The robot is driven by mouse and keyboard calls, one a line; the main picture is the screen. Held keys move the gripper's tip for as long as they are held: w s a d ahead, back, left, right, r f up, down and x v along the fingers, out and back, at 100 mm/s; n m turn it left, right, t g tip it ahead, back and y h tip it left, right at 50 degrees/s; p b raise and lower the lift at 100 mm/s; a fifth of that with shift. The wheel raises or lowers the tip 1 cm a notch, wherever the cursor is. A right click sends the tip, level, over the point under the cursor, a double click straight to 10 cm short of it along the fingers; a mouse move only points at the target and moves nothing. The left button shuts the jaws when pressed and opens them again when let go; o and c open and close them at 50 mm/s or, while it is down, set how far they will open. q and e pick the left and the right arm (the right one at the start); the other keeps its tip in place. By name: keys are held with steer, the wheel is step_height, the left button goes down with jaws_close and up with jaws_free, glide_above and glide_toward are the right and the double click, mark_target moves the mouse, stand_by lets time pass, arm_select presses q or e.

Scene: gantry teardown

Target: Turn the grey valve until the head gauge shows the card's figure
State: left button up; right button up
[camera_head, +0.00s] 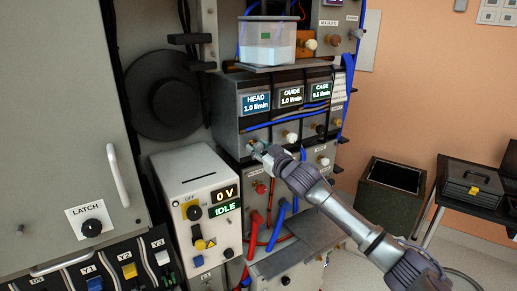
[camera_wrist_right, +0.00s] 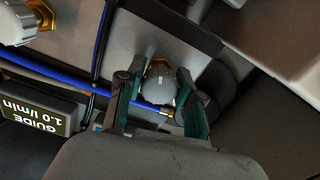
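The head gauge (camera_head: 257,103) is a blue display reading HEAD 1.0 l/min, at the left of the row of gauges. The grey valve (camera_wrist_right: 160,90) is a ribbed knob on a brass stem in the right wrist view. My right gripper (camera_head: 257,150) is at the panel below the head gauge. In the wrist view its fingers (camera_wrist_right: 160,88) stand on either side of the grey valve, close against it. In the head view the gripper hides most of the valve. I cannot make out a card with a readable figure. My left gripper is out of view.
The guide gauge (camera_head: 291,96) reads 1.0 l/min, with a white valve (camera_head: 290,136) below it. The cage gauge (camera_head: 321,90) is to its right. A blue hose runs across the panel. A box reading 0 V and IDLE (camera_head: 224,202) stands at the lower left, near red and blue hoses.

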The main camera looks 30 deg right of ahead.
steer(key=c, duration=0.3)
steer(key=n+p, duration=0.1)
steer(key=n, duration=0.3)
steer(key=shift+r+n, duration=0.1)
steer(key=shift+n, duration=0.2)
steer(key=n+p, duration=0.1)
steer(key=n, duration=0.4)
steer(key=shift+n, duration=0.3)
stand_by(0.4)
